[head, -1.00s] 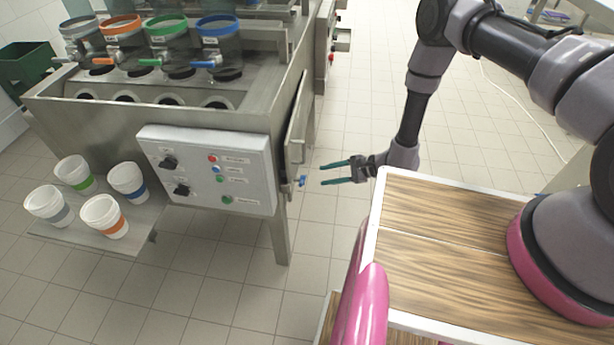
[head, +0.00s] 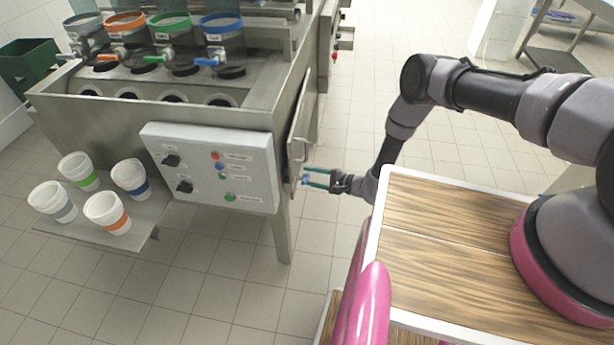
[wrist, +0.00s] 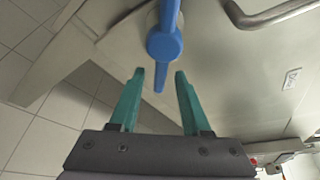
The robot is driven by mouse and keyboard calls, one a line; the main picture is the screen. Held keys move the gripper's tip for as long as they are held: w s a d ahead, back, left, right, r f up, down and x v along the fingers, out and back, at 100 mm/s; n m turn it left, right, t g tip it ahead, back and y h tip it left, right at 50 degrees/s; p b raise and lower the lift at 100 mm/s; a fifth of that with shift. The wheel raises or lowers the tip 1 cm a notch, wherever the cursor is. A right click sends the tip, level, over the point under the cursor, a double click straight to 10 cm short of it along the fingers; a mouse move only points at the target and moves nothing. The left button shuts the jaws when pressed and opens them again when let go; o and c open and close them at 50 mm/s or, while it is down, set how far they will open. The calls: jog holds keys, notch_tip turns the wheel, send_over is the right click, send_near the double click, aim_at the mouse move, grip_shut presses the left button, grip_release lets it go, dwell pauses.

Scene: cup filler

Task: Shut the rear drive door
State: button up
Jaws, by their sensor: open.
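The rear drive door (head: 302,118) is a grey metal panel on the right side of the machine, seen nearly edge-on in the head view. I cannot tell for certain how far it stands from its frame. A blue latch (wrist: 164,44) sits on a metal panel, with a round hub and a bar through it. My gripper (head: 305,178) is open at the latch, at the door's lower part. In the wrist view its green fingers (wrist: 159,74) are either side of the bar's near end. I cannot tell whether they touch it.
A bent metal handle (wrist: 272,14) is on the panel beside the latch. A control box (head: 212,165) with knobs and buttons is on the machine's front. Several cups stand on a low shelf (head: 135,237) at left. The tiled floor (head: 350,120) right of the machine is clear.

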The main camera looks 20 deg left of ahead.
jog(key=shift+x, duration=0.85)
grip_shut()
dwell(0.8)
